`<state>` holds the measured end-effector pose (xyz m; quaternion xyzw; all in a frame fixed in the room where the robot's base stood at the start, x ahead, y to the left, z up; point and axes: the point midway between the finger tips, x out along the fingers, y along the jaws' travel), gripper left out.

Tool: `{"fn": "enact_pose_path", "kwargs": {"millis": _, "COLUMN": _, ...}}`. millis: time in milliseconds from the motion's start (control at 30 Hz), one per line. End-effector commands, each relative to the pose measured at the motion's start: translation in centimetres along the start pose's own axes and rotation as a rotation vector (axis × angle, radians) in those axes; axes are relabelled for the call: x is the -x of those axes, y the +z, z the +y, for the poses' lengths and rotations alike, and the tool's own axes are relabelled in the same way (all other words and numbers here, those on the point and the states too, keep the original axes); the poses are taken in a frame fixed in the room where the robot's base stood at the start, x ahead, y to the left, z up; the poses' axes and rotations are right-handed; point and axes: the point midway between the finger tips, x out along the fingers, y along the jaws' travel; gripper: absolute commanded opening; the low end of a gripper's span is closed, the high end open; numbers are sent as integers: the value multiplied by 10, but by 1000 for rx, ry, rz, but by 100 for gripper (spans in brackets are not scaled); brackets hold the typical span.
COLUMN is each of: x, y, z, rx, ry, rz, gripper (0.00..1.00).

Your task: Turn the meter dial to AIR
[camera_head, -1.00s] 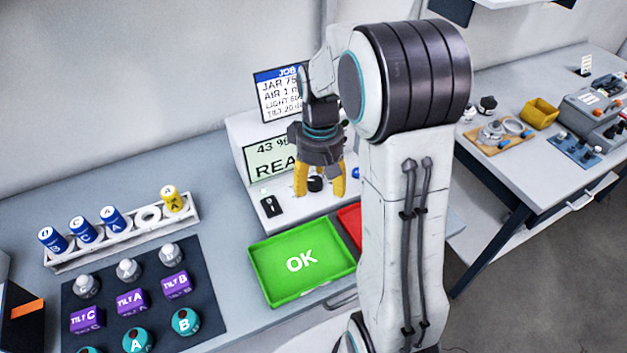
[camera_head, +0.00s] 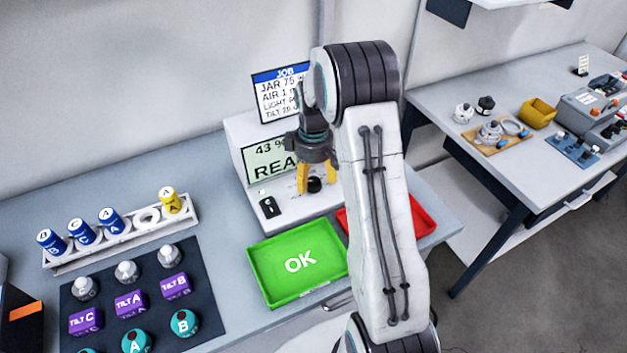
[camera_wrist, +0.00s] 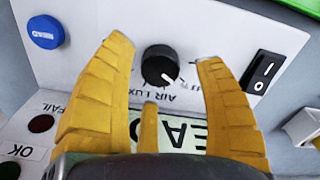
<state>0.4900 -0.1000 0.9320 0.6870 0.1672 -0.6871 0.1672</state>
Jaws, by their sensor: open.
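The meter (camera_head: 285,212) is a white box with a sloped front on the bench. Its black round dial (camera_head: 314,185) shows low on that front. In the wrist view the dial (camera_wrist: 160,66) has a white pointer mark aimed to the lower right, near small upside-down lettering that includes AIR and LUX. I cannot tell exactly which label the mark meets. My gripper (camera_head: 315,180) is open and points down at the panel. In the wrist view its yellow fingers (camera_wrist: 163,58) stand apart on both sides of the dial, with a gap visible; contact is not visible.
A black rocker switch (camera_wrist: 262,72) and a blue READ button (camera_wrist: 45,32) flank the dial. The green OK tray (camera_head: 265,262) and a red tray (camera_head: 422,218) lie in front. A rack (camera_head: 65,262) and dark mat (camera_head: 205,270) with parts are left.

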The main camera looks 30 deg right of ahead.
Motion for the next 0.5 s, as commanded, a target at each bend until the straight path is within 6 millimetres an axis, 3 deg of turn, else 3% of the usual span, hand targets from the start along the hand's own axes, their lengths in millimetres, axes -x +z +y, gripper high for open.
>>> {"fn": "enact_pose_path", "kwargs": {"millis": 200, "x": -16, "y": 0, "z": 0, "rx": -1, "ry": -1, "rz": -1, "gripper": 64}}
{"fn": "enact_pose_path", "kwargs": {"millis": 500, "x": -20, "y": 0, "z": 0, "rx": -1, "ry": 0, "rz": 0, "gripper": 64}}
